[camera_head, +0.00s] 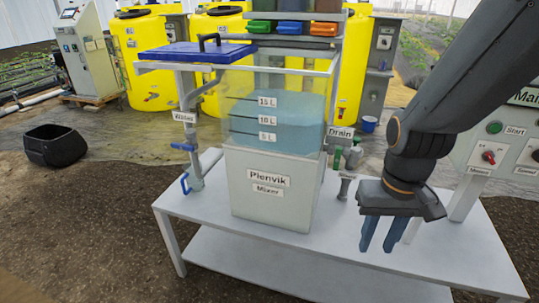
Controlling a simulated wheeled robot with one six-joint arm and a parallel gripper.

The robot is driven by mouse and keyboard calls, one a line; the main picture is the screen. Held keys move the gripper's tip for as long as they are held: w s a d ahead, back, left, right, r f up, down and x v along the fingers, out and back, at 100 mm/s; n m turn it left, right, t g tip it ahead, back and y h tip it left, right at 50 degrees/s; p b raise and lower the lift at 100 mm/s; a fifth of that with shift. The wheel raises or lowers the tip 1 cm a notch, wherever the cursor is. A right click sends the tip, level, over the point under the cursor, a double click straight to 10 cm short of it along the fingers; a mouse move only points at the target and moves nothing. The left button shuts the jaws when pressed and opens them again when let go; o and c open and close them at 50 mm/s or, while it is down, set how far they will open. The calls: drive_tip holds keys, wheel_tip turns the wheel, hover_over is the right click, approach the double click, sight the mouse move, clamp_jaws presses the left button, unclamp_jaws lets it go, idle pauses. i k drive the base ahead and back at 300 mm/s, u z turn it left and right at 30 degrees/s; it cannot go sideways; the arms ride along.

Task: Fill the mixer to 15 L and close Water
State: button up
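The Plenvik mixer (273,195) stands on the white bench, with a clear upper tank holding blue liquid (305,118). The liquid's surface looks close to the 15 L mark (267,101), above the 10 L and 5 L marks; I cannot read it exactly. The Water label (184,117) is on the pipe left of the tank. Below it, a blue valve handle (183,147) sticks out about level to the left, and a lower blue handle (185,184) hangs roughly upright. My gripper (383,233) points down, open and empty, right of the mixer, away from the Water pipe.
A blue lid (195,52) lies over the tank's top left. The Drain label (341,132) and small fittings are right of the tank. A control panel (495,150) stands at the right, a black bin (55,145) at the left. The bench front (350,250) is clear.

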sight(184, 146)
drive_tip(key=u, duration=0.25)
drive_tip(key=i, duration=0.55)
drive_tip(key=u, duration=0.65)
drive_tip(key=k, duration=1.1)
drive_tip(key=u, duration=1.25)
drive_tip(key=i, duration=1.5)
drive_tip(key=z, duration=0.9)
